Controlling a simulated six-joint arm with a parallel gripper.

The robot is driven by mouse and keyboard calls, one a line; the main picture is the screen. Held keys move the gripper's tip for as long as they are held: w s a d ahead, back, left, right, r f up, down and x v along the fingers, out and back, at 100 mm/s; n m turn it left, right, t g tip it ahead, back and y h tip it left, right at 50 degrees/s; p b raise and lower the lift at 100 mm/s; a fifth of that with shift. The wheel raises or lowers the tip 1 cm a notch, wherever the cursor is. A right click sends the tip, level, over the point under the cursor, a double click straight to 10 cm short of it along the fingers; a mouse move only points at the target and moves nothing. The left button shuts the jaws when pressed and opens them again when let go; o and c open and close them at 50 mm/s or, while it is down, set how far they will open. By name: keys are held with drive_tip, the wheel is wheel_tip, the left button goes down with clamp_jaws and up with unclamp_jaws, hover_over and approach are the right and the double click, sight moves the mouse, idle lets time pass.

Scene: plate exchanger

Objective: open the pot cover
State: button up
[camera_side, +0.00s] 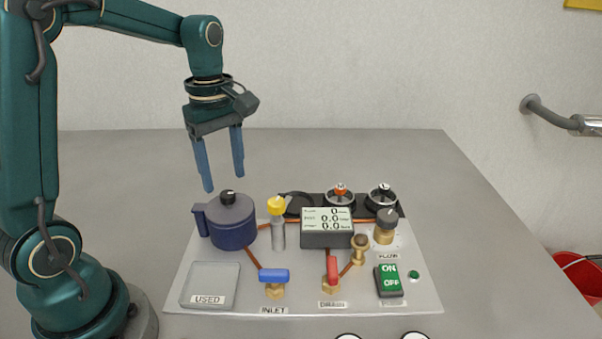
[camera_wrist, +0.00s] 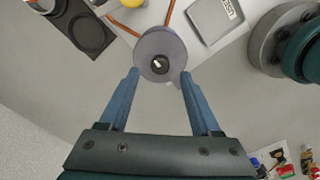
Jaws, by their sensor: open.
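The pot (camera_side: 231,230) is dark blue with a handle on its left side and stands at the back left of the panel. Its flat cover (camera_side: 226,208) lies on top, with a small black knob (camera_side: 228,197) in the middle. The cover also shows from above in the wrist view (camera_wrist: 161,44), with its knob (camera_wrist: 158,64) near the fingertips. My gripper (camera_side: 222,184) is open and empty, with its two blue fingers pointing down above the pot. In the wrist view my gripper (camera_wrist: 158,76) has its fingers apart, below the pot in the picture.
A yellow-topped valve (camera_side: 278,206) stands close to the right of the pot. A display box (camera_side: 327,233) is further right, with black ring holders (camera_side: 340,196) behind. A square tray labelled USED (camera_side: 212,279) lies in front. The table behind the pot is clear.

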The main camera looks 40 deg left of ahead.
sight(226, 193)
drive_tip(key=shift+f, duration=1.85)
clamp_jaws()
drive_tip(key=shift+r, duration=0.1)
